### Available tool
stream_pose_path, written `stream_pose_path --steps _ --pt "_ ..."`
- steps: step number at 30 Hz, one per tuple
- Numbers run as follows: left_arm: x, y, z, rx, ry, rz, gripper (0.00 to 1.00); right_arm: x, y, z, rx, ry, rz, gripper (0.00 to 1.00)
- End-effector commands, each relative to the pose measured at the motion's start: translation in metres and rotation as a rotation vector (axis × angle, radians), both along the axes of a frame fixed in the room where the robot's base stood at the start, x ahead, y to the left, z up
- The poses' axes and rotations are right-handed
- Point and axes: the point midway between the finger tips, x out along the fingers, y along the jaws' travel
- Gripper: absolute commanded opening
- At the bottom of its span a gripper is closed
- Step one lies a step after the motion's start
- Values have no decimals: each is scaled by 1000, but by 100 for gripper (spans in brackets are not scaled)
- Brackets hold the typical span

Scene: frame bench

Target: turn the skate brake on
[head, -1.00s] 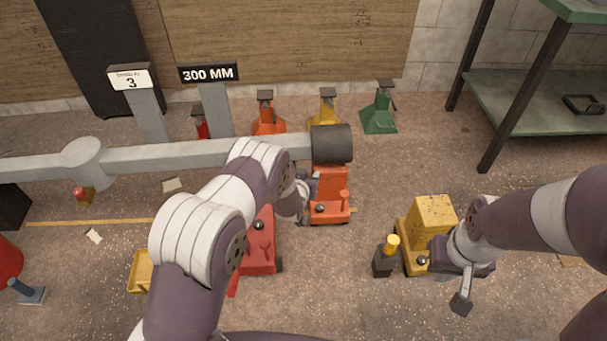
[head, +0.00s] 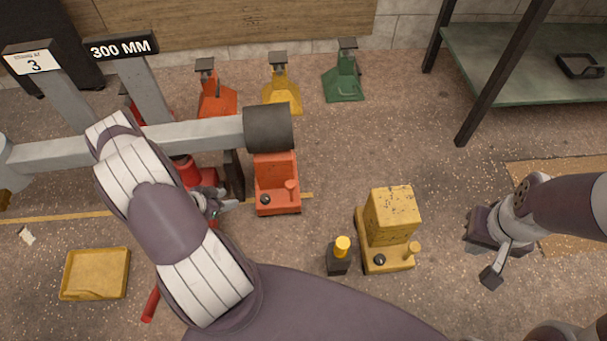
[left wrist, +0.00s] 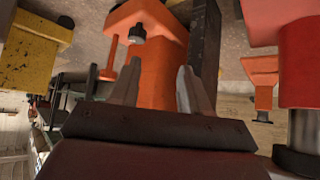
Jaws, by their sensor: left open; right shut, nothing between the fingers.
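An orange skate (head: 277,185) stands on the floor under the dark round end of a grey beam. It has a black knob (head: 265,199) and an upright orange lever (head: 291,187) on its front. My left gripper (head: 230,203) is open and empty, just left of this skate. In the left wrist view the orange skate (left wrist: 158,65) is ahead of the parted fingers (left wrist: 158,90), with its black knob (left wrist: 137,34) and lever (left wrist: 107,70) visible. A yellow skate (head: 390,220) stands to the right. My right gripper (head: 490,270) is shut and empty, right of it.
The grey beam (head: 195,134) and its dark end (head: 268,128) hang over the orange skate. A black and yellow post (head: 340,257) stands beside the yellow skate. A yellow tray (head: 97,273) lies at left. Several stands line the back.

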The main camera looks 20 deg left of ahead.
Motion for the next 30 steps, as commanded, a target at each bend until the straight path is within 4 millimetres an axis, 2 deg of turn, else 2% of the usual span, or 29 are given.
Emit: stream_pose_path --steps 3,7,15,19,24,30 --pt "-6 -21 3 -6 -13 -135 46 0 0 1 0 0 0 0" --pt "0 -29 -9 2 -21 -178 46 0 0 -10 0 0 0 0" --pt "42 -53 -61 2 -21 -178 46 -1 0 -50 0 1 0 0" --pt "59 -61 -78 3 -21 -175 46 -1 0 -64 0 0 0 0" --pt "70 -67 -86 4 -22 -173 46 -1 0 -70 0 0 0 0" --pt "72 -67 -86 3 -21 -172 46 -1 0 -69 0 0 0 0"
